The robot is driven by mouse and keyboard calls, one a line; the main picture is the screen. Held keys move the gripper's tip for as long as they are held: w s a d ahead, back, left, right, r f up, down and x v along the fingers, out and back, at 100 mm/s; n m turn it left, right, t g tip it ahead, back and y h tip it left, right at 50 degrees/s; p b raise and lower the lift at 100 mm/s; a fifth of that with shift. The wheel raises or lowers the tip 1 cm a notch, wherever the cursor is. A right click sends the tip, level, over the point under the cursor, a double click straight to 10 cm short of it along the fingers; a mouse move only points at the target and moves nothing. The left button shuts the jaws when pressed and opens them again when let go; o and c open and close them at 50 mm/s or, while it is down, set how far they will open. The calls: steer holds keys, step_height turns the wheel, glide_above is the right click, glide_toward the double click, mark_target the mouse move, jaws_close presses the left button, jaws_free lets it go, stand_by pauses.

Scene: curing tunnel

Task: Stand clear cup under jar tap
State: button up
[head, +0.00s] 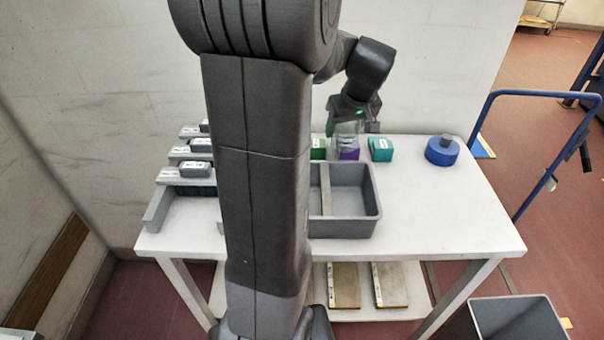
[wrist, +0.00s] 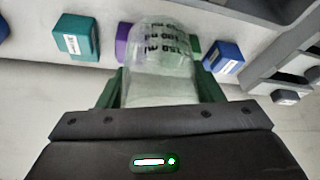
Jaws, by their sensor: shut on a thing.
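The clear cup (wrist: 160,62) with black volume markings is held between the green fingers of my gripper (wrist: 160,88) in the wrist view. In the head view my gripper (head: 352,118) is over the back of the white table, and the cup (head: 346,136) shows faintly below it, in front of the purple block. My gripper is shut on the cup. I cannot tell whether the cup's base touches the table. No jar with a tap can be made out in either view; my arm hides part of the table.
Green (head: 318,150), purple (head: 349,154) and teal (head: 381,149) blocks stand along the table's back. A blue round object (head: 442,151) with a grey top stands right. A divided grey tray (head: 373,215) is in front; a stepped rack (head: 157,208) is left. The table's right front is clear.

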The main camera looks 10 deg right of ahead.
step_height(320, 180, down, 10)
steer(key=shift+r, duration=0.1)
stand_by(0.4)
steer(key=shift+f, duration=0.25)
steer(key=o, duration=1)
steer(key=shift+c, duration=0.2)
steer(key=shift+r, duration=0.1)
